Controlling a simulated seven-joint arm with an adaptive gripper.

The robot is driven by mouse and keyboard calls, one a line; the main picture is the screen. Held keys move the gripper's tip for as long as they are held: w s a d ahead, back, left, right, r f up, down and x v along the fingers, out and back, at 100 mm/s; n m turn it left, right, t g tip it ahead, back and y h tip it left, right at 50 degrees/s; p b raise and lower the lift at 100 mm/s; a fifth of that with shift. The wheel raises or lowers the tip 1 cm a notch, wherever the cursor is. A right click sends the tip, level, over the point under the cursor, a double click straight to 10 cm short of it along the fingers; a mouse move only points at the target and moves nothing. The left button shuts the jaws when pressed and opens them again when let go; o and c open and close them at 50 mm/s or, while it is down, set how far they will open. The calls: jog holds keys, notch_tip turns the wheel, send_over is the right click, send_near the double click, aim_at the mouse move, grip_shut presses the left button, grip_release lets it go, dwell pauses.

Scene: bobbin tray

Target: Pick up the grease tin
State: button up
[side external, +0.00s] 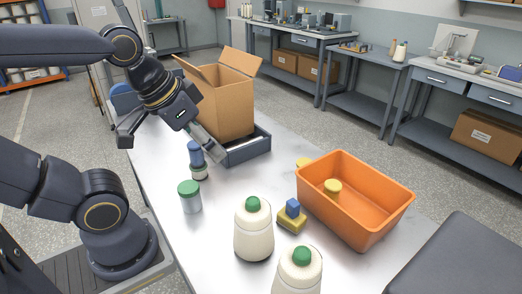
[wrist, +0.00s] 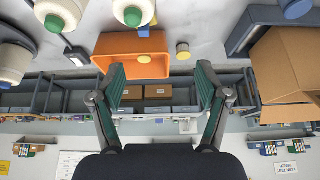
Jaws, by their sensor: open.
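A small grey tin with a green lid (side external: 190,196), which looks like the grease tin, stands upright on the table in the side view. I cannot make it out in the wrist view. My gripper (side external: 168,146) is above the table, beyond the tin and up to its left, apart from it. In the wrist view my gripper (wrist: 161,88) has its two fingers wide apart with nothing between them.
A blue-topped item (side external: 196,155) stands just behind the tin. An open cardboard box (side external: 226,100) and a grey tray (side external: 246,150) are farther back. An orange bin (side external: 375,217), a yellow-and-blue item (side external: 292,217) and white cones with green tops (side external: 253,232) stand to the right.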

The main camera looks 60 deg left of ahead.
jog(key=shift+o, duration=0.9)
jog(key=g, duration=0.6)
send_over(191, 186)
notch_tip(191, 186, down, 10)
notch_tip(191, 186, down, 11)
jog(key=shift+s+f, duration=0.1)
jog(key=f, duration=0.6)
jog(key=shift+s+a+f, duration=0.15)
jog(key=shift+s+a, duration=0.05)
jog(key=shift+s, duration=0.05)
